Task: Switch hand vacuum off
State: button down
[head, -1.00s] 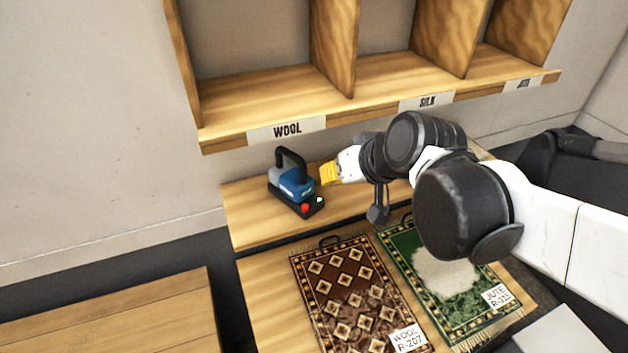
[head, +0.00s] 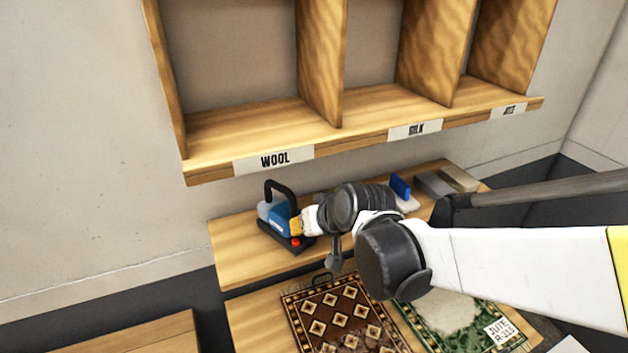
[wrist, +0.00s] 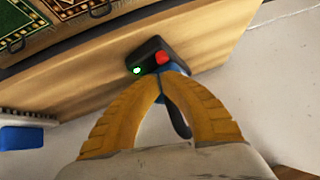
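The hand vacuum (head: 268,214), blue and grey with a black handle and black base, stands on the wooden shelf below the cubbies. Its red button (head: 295,242) is at the front of the base. In the wrist view the red button (wrist: 162,58) and a glowing green light (wrist: 137,70) sit side by side on the dark base. My gripper (head: 293,227) has yellow fingers and is right beside the vacuum's front, by the button. In the wrist view its fingertips (wrist: 166,72) come together just below the red button; I cannot tell whether they touch it. Nothing is held.
A wooden cubby unit (head: 250,160) overhangs the shelf, close above my arm. A brown wool rug (head: 335,315) and a green jute rug (head: 462,320) with a pale patch lie on the lower bench. A blue-topped brush (head: 401,187) and blocks stand to the right.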

aim_at(301, 243)
jog(key=shift+a+f, duration=0.1)
jog(key=shift+f, duration=0.4)
notch_tip(301, 243, down, 2)
jog(key=shift+s+f+b, duration=0.1)
jog(key=shift+b, duration=0.8)
jog(key=shift+r, duration=0.25)
jog(key=shift+r+p, duration=0.35)
jog(key=shift+p, duration=0.15)
jog(key=r, duration=0.1)
jog(key=r+p, duration=0.2)
jog(key=shift+w+r, duration=0.15)
jog(key=shift+w, duration=0.15)
jog(key=p+v, duration=0.2)
jog(key=v, duration=0.8)
jog(key=shift+d, duration=0.3)
